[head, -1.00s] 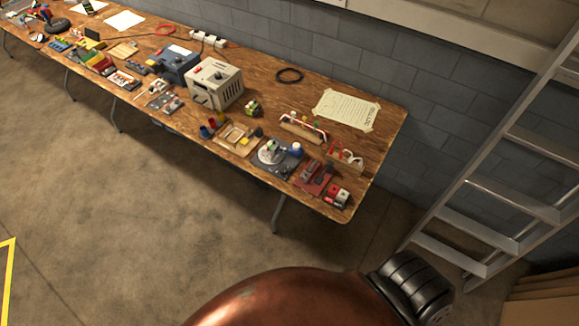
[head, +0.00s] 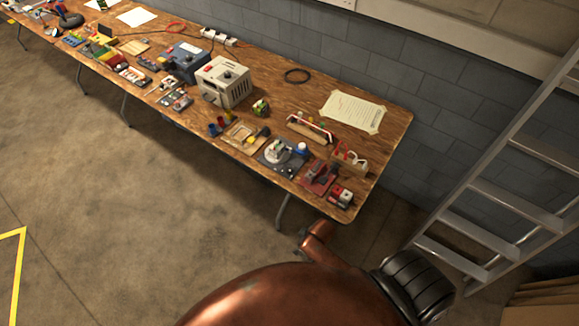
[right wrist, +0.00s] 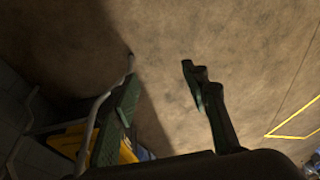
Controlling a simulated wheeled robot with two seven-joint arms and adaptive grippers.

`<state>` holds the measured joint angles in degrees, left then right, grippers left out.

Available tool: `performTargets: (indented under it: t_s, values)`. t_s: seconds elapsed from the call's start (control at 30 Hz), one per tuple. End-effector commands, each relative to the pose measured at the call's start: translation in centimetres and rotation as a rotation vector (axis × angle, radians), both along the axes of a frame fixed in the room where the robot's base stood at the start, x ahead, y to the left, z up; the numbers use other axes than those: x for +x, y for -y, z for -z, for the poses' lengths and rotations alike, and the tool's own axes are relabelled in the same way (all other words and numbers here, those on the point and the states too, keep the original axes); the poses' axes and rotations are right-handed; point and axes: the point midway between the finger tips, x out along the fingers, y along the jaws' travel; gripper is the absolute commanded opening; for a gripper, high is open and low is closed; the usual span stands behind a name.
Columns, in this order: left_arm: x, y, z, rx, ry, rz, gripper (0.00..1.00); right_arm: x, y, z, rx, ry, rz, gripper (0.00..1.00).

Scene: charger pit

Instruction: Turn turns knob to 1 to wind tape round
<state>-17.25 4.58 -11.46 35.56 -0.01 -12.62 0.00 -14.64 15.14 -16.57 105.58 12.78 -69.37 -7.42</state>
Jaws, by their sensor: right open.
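In the head view, a dark board with a round pale disc (head: 276,151) and a blue-topped part (head: 301,148) sits near the front edge of the table's right end. I cannot make out a turns knob, its numbers or any tape at this size. My right gripper (right wrist: 160,78) is open and empty in the right wrist view, its dark green fingers apart over bare floor. In the head view, a copper arm part (head: 318,238) of mine shows below the table's front edge, clear of the objects. My left gripper is not in view.
The wooden table (head: 375,160) runs along a block wall. A beige box (head: 224,80), a taped paper sheet (head: 353,111), a red board (head: 320,176) and a red-and-white block (head: 341,196) stand on it. A ladder (head: 500,190) leans at right. The floor in front is clear.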

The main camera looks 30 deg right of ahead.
Motion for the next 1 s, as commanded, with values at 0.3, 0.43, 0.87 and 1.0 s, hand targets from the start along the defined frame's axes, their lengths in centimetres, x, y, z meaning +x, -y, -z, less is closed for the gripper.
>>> performTargets:
  t_s: [0.3,0.43,0.87,1.0]
  values:
    - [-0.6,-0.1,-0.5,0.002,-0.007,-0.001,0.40,10.2,-4.1,-5.5,-0.014,0.015,-0.451,0.42]
    - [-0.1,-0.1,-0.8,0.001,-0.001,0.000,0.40,14.3,-3.7,-9.3,-0.067,-0.019,-0.686,0.42]
    - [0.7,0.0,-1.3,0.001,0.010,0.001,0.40,23.9,7.6,-22.6,-0.226,-0.173,-0.994,0.42]
    - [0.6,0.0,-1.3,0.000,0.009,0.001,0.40,25.5,10.1,-25.0,-0.237,-0.178,-0.985,0.42]
